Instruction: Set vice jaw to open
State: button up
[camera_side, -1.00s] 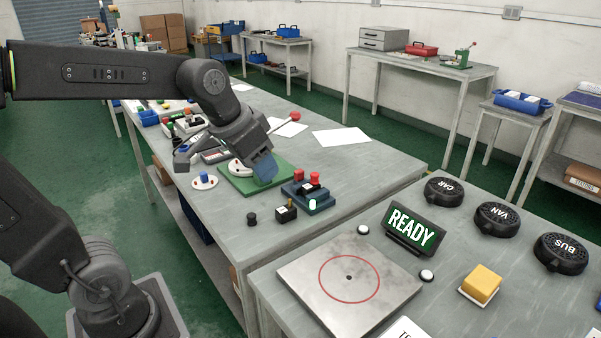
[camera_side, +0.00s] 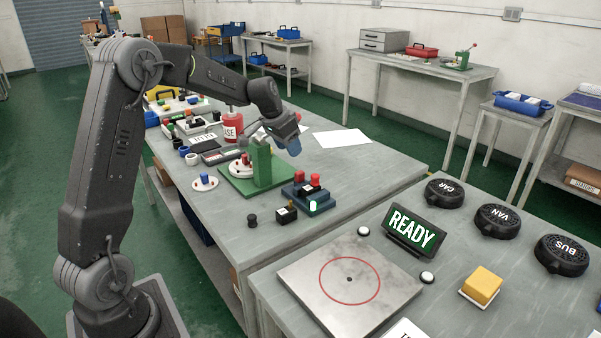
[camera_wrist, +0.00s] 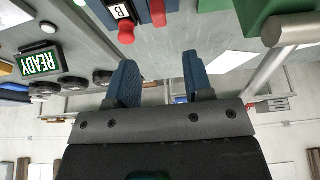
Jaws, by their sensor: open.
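My gripper (camera_side: 292,143) has blue fingers and hangs in the air just right of a green upright post (camera_side: 261,163) on a green baseplate (camera_side: 242,187). In the wrist view my gripper (camera_wrist: 161,78) is open, with nothing between its fingers. I cannot tell for certain which of these is the vice jaw.
A black knob (camera_side: 252,220) and a small dark box (camera_side: 286,213) stand near the bench's front edge. The nearer table holds a READY sign (camera_side: 413,231) and a metal plate (camera_side: 300,282).

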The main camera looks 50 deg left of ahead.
aim_at(300, 171)
jog(key=x, duration=1)
jog(key=shift+f, duration=0.35)
jog(key=shift+c, duration=0.4)
grip_shut()
